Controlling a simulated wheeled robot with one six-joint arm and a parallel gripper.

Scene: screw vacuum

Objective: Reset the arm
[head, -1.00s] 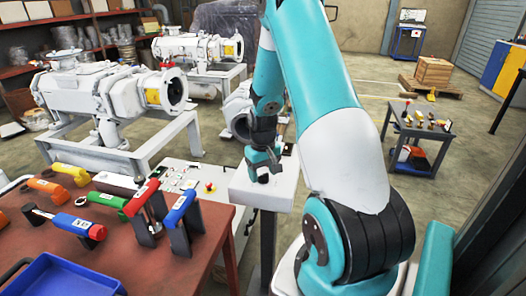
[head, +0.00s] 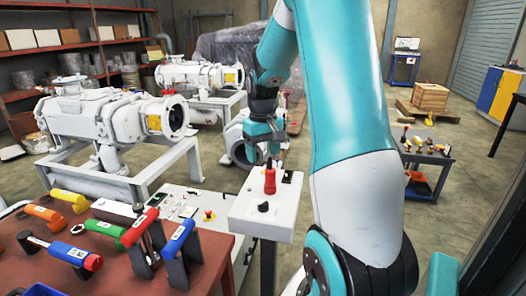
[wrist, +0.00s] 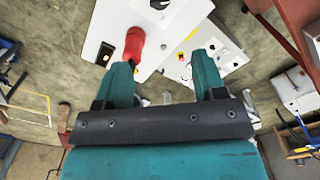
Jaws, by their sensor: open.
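My gripper (head: 274,152) is up above a white control box (head: 245,206), behind and over a red upright handle (head: 269,181) on that box. In the wrist view my gripper (wrist: 161,62) has its two teal fingers spread apart with nothing between them. The red handle (wrist: 134,46) shows there just beyond the left fingertip. Whether the finger lies close to it or well above it I cannot tell. A dark knob (head: 263,207) sits on the box in front of the handle. My arm hangs down from the upper right of the head view.
A red table (head: 100,275) with several coloured handled tools stands at the lower left. White pump machines (head: 110,110) on frames stand behind it. A grey cart (head: 428,155) with small items is at the right.

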